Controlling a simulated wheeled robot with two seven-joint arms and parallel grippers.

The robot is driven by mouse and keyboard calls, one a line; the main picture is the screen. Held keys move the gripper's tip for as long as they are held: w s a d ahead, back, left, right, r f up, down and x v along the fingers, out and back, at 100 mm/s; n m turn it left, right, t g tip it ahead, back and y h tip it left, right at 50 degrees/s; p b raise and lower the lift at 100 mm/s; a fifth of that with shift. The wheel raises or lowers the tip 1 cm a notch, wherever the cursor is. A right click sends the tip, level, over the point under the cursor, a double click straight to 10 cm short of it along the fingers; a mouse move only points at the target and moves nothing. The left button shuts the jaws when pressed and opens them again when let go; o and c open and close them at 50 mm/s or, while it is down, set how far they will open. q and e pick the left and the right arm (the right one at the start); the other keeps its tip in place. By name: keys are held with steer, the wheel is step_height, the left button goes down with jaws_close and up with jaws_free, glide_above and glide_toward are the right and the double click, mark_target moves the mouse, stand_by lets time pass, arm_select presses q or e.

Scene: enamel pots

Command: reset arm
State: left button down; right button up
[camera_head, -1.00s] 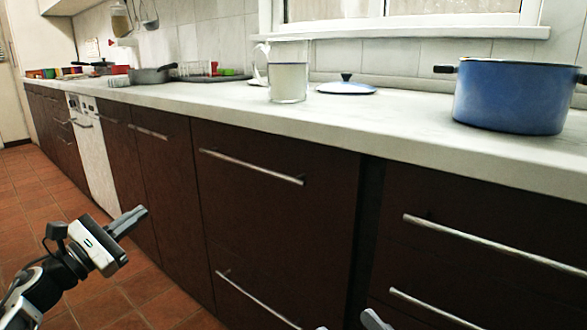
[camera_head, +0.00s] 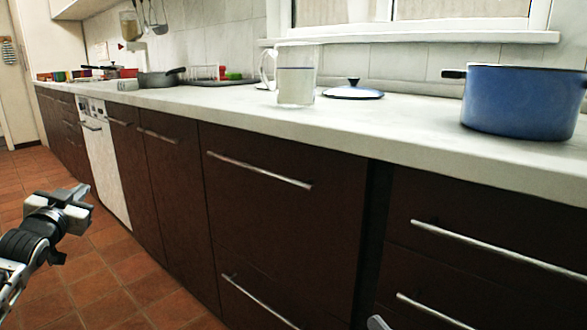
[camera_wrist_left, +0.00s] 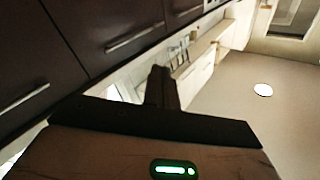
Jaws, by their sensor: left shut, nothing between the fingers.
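My left gripper (camera_head: 78,193) is in the lower left of the head view, in front of the dark cabinets and above the tiled floor. It is shut and empty, and it touches nothing. Its closed fingers also show in the left wrist view (camera_wrist_left: 160,86), with cabinet fronts behind them. A small grey piece at the bottom edge of the head view looks like the tip of my right gripper (camera_head: 377,322). The rest of it is out of frame, so its jaws cannot be judged.
The pale counter (camera_head: 400,126) holds a blue pot (camera_head: 522,103), a blue lid (camera_head: 353,92), a glass jug (camera_head: 296,78) and a grey pan (camera_head: 160,79). Dark cabinets (camera_head: 275,150) with protruding bar handles (camera_head: 258,170) line the front. The tiled floor (camera_head: 110,265) at left is open.

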arm_select(q)
steer(key=s+d+f+m+g+h, duration=0.1)
steer(key=s+d+f+h, duration=0.25)
steer(key=d, duration=0.55)
steer(key=s+d+f+m+h, duration=0.15)
steer(key=s+d+f, duration=0.25)
steer(key=d, duration=0.5)
steer(key=s+d+f+g+h, duration=0.1)
steer(key=s+d+f+h, duration=0.25)
steer(key=d, duration=0.55)
steer(key=s+d+r+n+h, duration=0.1)
steer(key=s+d+r+h, duration=0.25)
steer(key=s+d, duration=0.5)
steer(key=s+d+r+n+h, duration=0.15)
steer(key=s+d+r, duration=0.3)
steer(key=s, duration=0.65)
steer(key=s+a+r+g+y+p, duration=0.4)
steer(key=a+r+g+y+p, duration=0.1)
steer(key=p, duration=2.8)
steer(key=shift+a+r+g+y, duration=0.2)
steer(key=shift+a+g+y, duration=0.3)
steer(key=shift+y, duration=0.45)
arm_select(e)
steer(key=s+d+r+m+g+h, duration=0.1)
steer(key=s+d+r+g+h, duration=0.3)
steer(key=d+r+g+h, duration=0.2)
steer(key=shift+s+d+g+h, duration=0.25)
steer(key=shift+d+g+h, duration=0.05)
steer(key=shift+h, duration=0.2)
